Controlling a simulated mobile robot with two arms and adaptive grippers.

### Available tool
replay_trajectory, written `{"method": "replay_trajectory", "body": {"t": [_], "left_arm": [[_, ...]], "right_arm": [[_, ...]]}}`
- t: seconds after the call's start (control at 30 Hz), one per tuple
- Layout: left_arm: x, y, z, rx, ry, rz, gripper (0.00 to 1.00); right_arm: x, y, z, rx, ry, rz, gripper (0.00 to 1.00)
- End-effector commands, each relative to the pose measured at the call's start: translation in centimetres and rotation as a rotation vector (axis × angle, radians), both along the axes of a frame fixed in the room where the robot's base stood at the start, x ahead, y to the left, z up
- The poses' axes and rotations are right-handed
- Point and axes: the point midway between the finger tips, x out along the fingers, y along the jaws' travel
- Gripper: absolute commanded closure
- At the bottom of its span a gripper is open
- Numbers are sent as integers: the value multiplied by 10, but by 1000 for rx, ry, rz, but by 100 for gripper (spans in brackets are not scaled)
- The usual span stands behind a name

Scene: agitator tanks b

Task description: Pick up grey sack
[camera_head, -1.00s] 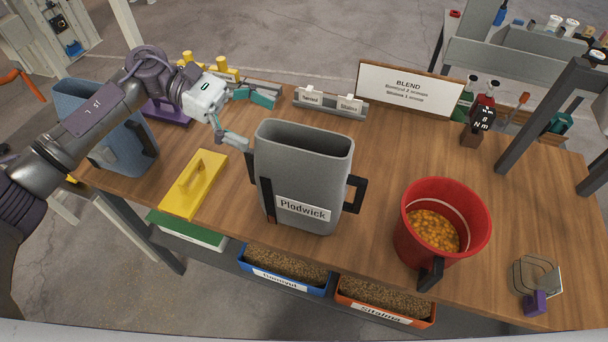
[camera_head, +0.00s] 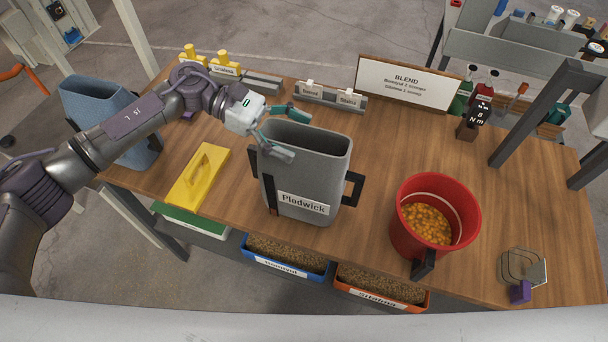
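The grey sack (camera_head: 318,170) stands upright on the wooden table, open at the top, with a "Plodwick" label on its front and dark handles at its sides. My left gripper (camera_head: 297,134) is open at the upper left of the sack. One finger shows behind the sack's back rim and the other in front of its left upper edge. I cannot tell whether either finger touches it. My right gripper is not in view.
A red bucket (camera_head: 402,238) with orange contents stands right of the sack. A yellow tool (camera_head: 213,176) lies to its left, and a blue sack (camera_head: 92,103) stands behind my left arm. A "BLEND" sign (camera_head: 408,82) stands at the back. The table's right part has free room.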

Motion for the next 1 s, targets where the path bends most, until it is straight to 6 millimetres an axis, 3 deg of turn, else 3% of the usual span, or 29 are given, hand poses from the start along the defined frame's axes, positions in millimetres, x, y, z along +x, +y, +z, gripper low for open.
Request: {"method": "replay_trajectory", "body": {"t": [0.03,0.4,1.0], "left_arm": [[0,0,0,0,0,0,30],[1,0,3,-4,-1,0,88],[1,0,13,-5,-4,-1,89]], "right_arm": [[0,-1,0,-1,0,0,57],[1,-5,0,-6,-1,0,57],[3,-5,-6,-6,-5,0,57]]}}
